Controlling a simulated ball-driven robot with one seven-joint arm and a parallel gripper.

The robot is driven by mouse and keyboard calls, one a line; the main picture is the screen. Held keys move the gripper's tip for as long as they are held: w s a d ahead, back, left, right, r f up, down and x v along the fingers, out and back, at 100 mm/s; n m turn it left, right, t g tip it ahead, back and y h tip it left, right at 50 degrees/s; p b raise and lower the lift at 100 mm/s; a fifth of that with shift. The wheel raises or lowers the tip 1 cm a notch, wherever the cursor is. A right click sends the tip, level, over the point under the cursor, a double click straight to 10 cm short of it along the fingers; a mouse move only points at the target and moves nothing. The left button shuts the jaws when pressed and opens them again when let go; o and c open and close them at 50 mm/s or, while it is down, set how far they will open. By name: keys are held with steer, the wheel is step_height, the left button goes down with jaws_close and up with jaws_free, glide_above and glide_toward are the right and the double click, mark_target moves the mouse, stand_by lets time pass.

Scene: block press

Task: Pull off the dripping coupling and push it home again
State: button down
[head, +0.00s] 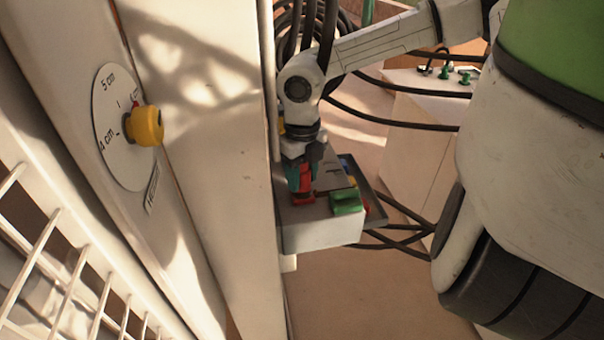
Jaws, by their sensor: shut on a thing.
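My gripper (301,178) points down over a pale box-shaped block (318,234) at the side of the tall pale panel. Its teal-coloured fingers are shut on a red coupling (304,197) at the block's left part. A green coupling (347,202) sits on the block just to the right. Bits of blue and red show behind the green one, partly hidden. No drip can be made out, and it is too small to tell how far the red coupling sits in.
A dial (118,125) with a yellow knob (145,126) is on the panel at left. A white wire guard (45,235) is at lower left. Black hoses (395,118) run behind my arm. A white box (425,85) with green knobs stands at the back right.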

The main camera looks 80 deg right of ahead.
steer(key=shift+f, duration=0.15)
steer(key=c, duration=0.5)
jaws_free()
step_height(320, 180, up, 11)
steer(key=shift+f, duration=0.1)
